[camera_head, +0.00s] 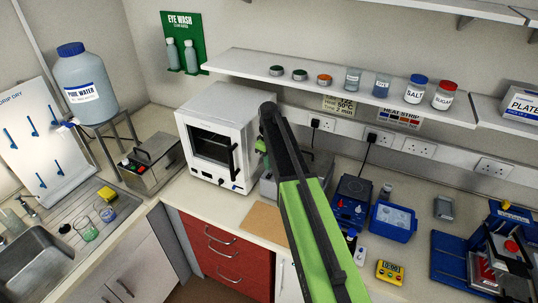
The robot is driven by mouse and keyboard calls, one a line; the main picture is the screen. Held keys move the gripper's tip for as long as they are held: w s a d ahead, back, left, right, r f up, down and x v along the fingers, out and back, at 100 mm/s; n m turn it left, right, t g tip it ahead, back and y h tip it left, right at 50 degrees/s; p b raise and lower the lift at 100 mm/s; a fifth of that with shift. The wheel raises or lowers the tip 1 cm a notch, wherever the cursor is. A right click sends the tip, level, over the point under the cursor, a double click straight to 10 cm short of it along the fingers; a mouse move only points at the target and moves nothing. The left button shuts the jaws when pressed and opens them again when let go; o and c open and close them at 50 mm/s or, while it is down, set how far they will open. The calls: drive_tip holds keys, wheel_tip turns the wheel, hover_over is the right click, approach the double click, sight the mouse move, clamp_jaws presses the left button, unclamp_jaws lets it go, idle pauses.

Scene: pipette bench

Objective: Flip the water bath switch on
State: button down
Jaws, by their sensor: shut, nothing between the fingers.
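My arm (318,238), green and black, rises from the bottom edge to a dark rounded end in front of the back counter. My gripper's fingers cannot be made out; the arm hides what lies behind it. A steel box (268,188) stands behind the arm, right of the white oven, mostly covered. Another steel box (150,172) with a lid handle and a red control (126,161) stands at the left. No label shows which one is the water bath. The switch position is too small to tell.
The white oven (222,150) stands left of my arm. A shelf (300,87) with jars runs above. A blue tray (393,222), a yellow timer (389,272) and a blue-based device (452,258) are at the right. A sink (42,262) is at the left.

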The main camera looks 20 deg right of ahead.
drive_tip(key=s+a+f+m+b, duration=0.3)
drive_tip(key=s+f+b, duration=0.4)
drive_tip(key=s, duration=0.5)
drive_tip(key=s+a+f+m+b, duration=0.3)
drive_tip(key=s+f+m+b, duration=0.2)
drive_tip(key=s+f, duration=0.6)
drive_tip(key=b, duration=0.2)
drive_tip(key=shift+s+b, duration=0.3)
drive_tip(key=shift+s, duration=0.05)
drive_tip(key=shift+a, duration=0.15)
